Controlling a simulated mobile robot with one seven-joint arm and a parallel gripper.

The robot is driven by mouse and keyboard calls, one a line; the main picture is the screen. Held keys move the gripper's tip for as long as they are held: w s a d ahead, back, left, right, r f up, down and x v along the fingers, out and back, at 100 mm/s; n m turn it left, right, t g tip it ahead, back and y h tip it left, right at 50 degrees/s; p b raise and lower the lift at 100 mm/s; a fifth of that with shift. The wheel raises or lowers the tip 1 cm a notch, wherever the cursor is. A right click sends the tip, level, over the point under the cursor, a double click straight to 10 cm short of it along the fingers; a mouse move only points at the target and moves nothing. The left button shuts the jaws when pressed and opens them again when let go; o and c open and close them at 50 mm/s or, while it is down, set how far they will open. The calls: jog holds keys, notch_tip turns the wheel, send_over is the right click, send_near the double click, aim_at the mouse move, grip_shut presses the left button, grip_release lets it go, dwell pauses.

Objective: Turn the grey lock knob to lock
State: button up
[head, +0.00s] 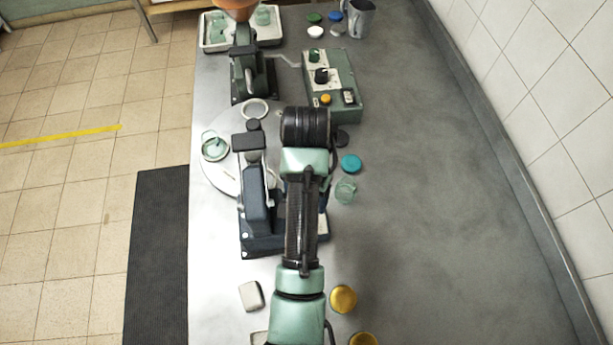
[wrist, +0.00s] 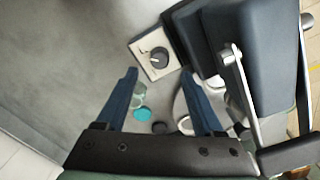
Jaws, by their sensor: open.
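The grey lock knob (wrist: 159,58) is a dark round knob on a pale square plate (wrist: 147,70) with small dark markings, seen in the wrist view beside the dark blue press (wrist: 242,45). In the head view the press (head: 258,205) stands on the bench, and my arm hides the knob. My gripper (wrist: 159,77) is open and empty, with its two blue fingers spread apart. In the wrist view the knob shows just past the fingertips, between their lines. I cannot tell how far it is from them, and no contact shows.
A turquoise lid (head: 349,165) and a glass jar (head: 345,191) stand right of my arm. A green control box (head: 345,112) and a round plate (head: 213,174) lie farther back. The bench's right side is clear.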

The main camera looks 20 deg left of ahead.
notch_tip(320, 180, down, 8)
jog(key=shift+w+f+p, duration=0.15)
jog(key=shift+p, duration=0.35)
grip_shut()
